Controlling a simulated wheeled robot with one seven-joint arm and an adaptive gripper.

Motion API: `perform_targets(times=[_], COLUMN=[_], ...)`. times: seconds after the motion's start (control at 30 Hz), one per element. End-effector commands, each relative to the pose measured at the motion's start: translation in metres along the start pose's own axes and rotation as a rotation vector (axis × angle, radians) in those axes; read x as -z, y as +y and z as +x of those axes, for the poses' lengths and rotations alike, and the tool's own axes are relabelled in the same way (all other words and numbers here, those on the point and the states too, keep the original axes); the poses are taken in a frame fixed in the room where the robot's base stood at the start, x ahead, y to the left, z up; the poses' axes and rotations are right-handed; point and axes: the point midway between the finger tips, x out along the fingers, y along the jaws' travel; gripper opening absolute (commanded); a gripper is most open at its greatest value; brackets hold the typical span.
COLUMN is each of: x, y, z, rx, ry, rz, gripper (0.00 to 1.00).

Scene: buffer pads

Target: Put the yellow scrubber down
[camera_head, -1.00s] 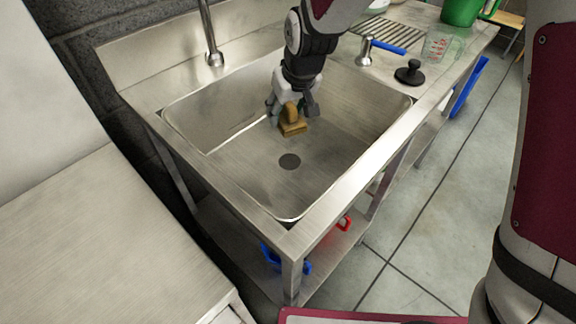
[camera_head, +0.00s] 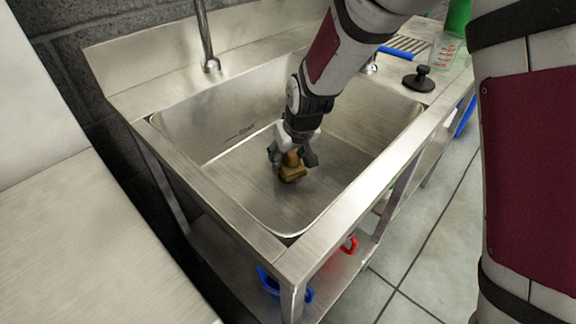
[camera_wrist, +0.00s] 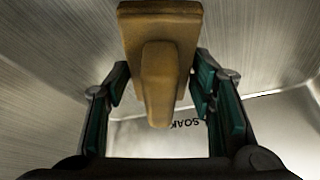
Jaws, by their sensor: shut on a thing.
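The yellow scrubber (camera_head: 292,168) is a brownish-yellow block with a raised handle. My gripper (camera_head: 291,157) is shut on it, inside the steel sink basin (camera_head: 240,185). In the wrist view, the scrubber (camera_wrist: 160,50) sits between the two dark fingers (camera_wrist: 160,95), which close on its handle from both sides. The scrubber is low in the basin; I cannot tell whether it touches the bottom. The drain seen earlier is hidden now. Lettering reading "SOAK" shows on the basin in the wrist view.
A faucet (camera_head: 207,45) rises behind the basin. A black round-handled stopper (camera_head: 419,80), a blue-handled tool (camera_head: 397,53) and a clear measuring jug (camera_head: 446,52) stand on the right counter. Blue (camera_head: 270,283) and red items are on the shelf below. A steel counter (camera_head: 85,245) is at left.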

Motion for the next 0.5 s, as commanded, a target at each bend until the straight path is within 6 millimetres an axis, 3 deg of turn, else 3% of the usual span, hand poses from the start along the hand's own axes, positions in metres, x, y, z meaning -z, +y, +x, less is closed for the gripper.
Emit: perform_targets(times=[0.2, 0.5], x=[-0.012, -0.012], y=[0.000, 0.000], z=[0.027, 0.028], rx=[0.000, 0.000], ry=[-0.001, 0.000], rz=[0.000, 0.000], gripper=[0.09, 0.09])
